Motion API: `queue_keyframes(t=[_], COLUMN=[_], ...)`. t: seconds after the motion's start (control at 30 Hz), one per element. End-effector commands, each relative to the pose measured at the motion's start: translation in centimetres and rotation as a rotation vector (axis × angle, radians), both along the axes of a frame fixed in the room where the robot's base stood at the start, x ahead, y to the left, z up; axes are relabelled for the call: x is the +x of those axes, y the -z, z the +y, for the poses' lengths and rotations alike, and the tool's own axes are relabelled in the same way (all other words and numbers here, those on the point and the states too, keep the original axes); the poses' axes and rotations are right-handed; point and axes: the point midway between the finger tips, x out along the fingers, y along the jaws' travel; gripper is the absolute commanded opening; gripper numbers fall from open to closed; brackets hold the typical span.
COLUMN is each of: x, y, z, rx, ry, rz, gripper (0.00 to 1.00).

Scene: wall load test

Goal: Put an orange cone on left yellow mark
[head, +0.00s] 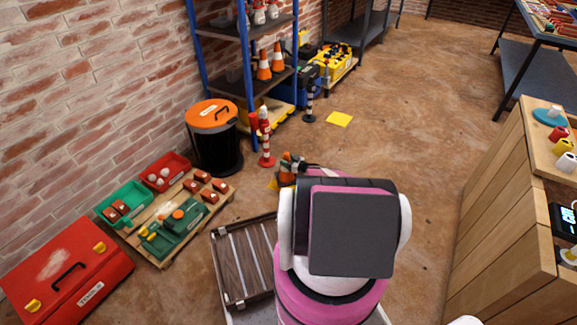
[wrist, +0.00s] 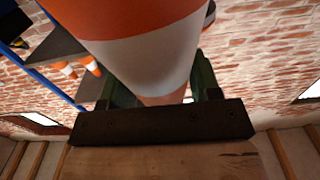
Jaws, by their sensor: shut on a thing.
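My gripper (wrist: 162,88) is shut on an orange cone (wrist: 150,60) with a white band, which fills the upper middle of the wrist view. In the head view my gripper (head: 291,168) shows only partly beyond my arm, with a bit of orange at it. The left yellow mark (head: 273,185) is a small yellow patch on the floor just left of and below my gripper, mostly hidden. I cannot tell the cone's height above the floor. The other yellow mark (head: 339,119) lies bare farther back to the right.
Two more orange cones (head: 270,63) stand on the blue-post shelf (head: 240,88). A red-and-white post (head: 265,140), a black-and-white post (head: 309,100) and an orange-lidded bin (head: 213,140) stand nearby. A wooden crate (head: 243,262) lies left of my arm. A wooden counter (head: 500,210) is right; floor between is clear.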

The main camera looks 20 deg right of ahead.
Motion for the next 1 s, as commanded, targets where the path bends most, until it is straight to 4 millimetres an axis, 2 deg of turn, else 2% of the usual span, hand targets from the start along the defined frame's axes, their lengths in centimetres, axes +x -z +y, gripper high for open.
queue_keyframes(t=[0.03,0.1,0.3,0.47,0.73,1.0], x=[1.2,2.2,4.3,4.5,4.5,4.4], y=[0.9,1.6,3.1,3.7,7.0,7.2], z=[-0.8,-1.5,-3.0,-3.1,-3.1,-3.1], rx=[0.001,0.0,0.0,0.001,0.001,0.001], ry=[0.0,0.0,-0.001,-0.001,0.0,0.0], rz=[-0.001,-0.001,-0.001,-0.001,0.0,-0.001], gripper=[0.03,0.03,0.03,0.03,0.03,0.03])
